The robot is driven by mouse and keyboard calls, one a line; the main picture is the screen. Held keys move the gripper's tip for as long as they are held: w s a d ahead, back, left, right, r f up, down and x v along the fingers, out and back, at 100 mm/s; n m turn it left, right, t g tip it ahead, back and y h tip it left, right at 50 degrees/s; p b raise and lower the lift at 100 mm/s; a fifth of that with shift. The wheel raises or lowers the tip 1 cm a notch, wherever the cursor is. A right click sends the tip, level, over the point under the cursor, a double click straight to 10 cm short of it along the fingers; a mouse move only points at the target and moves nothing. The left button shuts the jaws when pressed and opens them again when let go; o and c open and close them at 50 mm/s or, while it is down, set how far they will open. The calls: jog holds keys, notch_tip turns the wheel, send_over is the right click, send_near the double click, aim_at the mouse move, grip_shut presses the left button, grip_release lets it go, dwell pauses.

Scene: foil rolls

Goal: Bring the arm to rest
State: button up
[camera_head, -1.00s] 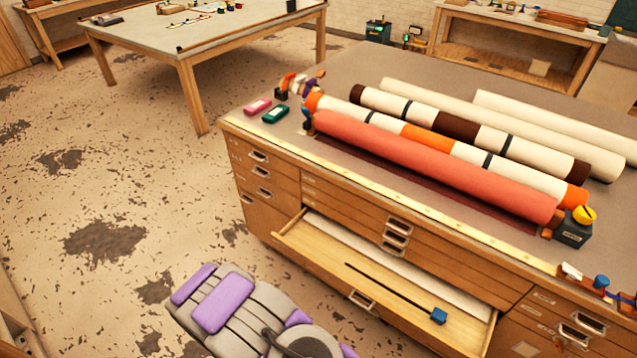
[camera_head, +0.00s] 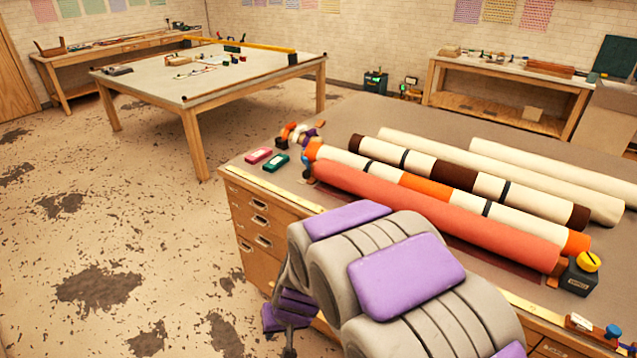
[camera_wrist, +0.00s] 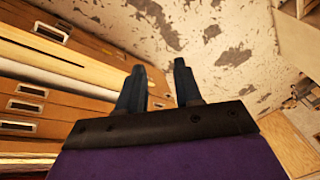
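My gripper (camera_wrist: 160,72) shows in the wrist view with its two dark fingers apart and nothing between them. It is open and points past the wooden drawer cabinet toward the stained floor. In the head view my grey and purple arm is folded up large in front of the cabinet (camera_head: 245,228), and my fingers cannot be made out clearly there. The arm covers most of the drawer fronts. A coral roll (camera_head: 440,215) and a striped roll (camera_head: 430,187) lie on the cabinet top behind the arm.
A dark block with a yellow top (camera_head: 582,272) stands at the rolls' right end. Pink (camera_head: 258,156) and green (camera_head: 276,163) items lie at the cabinet's left corner. A work table (camera_head: 215,75) stands behind. The floor (camera_head: 130,235) at left is clear.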

jog(key=s+d+r+m+g+h, duration=0.1)
jog(key=s+d+r, duration=0.6)
jog(key=s+d, duration=0.4)
jog(key=s+d+r+m+g+h, duration=0.2)
jog(key=s+d+r, duration=0.6)
jog(key=s+d, duration=0.4)
jog(key=shift+s+g, duration=0.3)
jog(key=shift+s, duration=0.5)
